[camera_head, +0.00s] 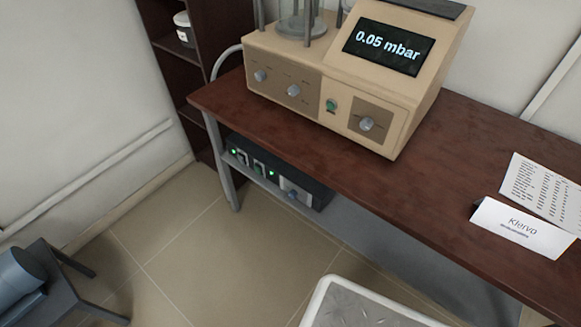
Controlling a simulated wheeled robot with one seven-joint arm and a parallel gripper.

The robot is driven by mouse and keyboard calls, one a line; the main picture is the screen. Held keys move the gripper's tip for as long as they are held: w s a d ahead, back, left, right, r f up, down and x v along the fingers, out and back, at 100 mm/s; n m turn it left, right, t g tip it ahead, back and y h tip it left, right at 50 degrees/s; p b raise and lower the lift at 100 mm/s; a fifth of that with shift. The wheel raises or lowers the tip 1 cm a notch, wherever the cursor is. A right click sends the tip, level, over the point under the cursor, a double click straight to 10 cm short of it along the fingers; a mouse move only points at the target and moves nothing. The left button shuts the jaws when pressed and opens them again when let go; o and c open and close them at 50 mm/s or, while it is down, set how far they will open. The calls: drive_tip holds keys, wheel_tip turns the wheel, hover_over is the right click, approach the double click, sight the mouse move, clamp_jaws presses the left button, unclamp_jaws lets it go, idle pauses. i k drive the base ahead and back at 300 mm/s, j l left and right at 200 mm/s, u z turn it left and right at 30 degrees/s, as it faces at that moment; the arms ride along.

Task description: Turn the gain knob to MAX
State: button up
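A beige instrument (395,89) stands on the brown table, and its screen (388,47) reads "0.05 mbar". Its front has two silver knobs at the left, (260,75) and (293,90), and a larger knob (367,124) on a brown panel at the right. A green button (331,105) sits between them. A dark box (262,166) with green lights and a bluish knob (293,195) is on the shelf below. The labels are too small to read, so I cannot tell which knob is the gain knob. My gripper is not in view.
The brown table (455,150) is clear right of the instrument up to a name card (520,228) and a printed sheet (543,192). Dark shelving (188,75) stands behind left. A grey object on dark legs (60,285) is at lower left. The tiled floor (190,245) between is free.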

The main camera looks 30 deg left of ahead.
sight(293, 194)
drive_tip(key=u, duration=1.2)
